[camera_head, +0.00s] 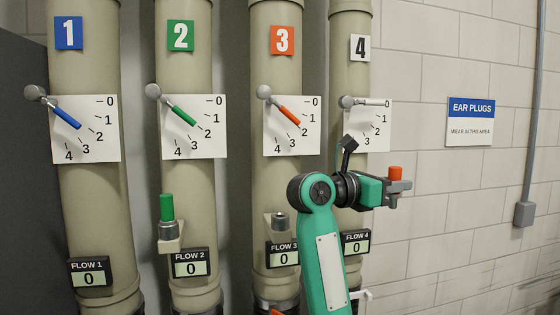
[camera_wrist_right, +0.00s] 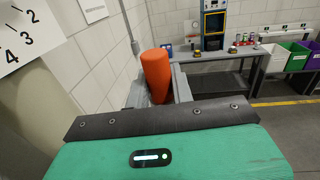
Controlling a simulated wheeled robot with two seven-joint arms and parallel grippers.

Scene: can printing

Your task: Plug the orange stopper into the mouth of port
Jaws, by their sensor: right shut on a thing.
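My right gripper (camera_head: 398,187) is shut on the orange stopper (camera_head: 395,172), to the right of pipe 4. The stopper stands upright between the fingers in the right wrist view (camera_wrist_right: 156,72). The port (camera_head: 279,220) on pipe 3 is a small grey fitting on a bracket above the FLOW 3 display (camera_head: 283,254). Its mouth faces up and has nothing in it. The gripper is to the right of this port and a little higher.
A green stopper (camera_head: 167,207) stands in the port on pipe 2. Four-scale plates with levers, such as the orange lever (camera_head: 289,115), stick out above. A conduit box (camera_head: 524,213) is on the right wall. A workbench (camera_wrist_right: 222,55) and bins (camera_wrist_right: 298,58) show behind in the right wrist view.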

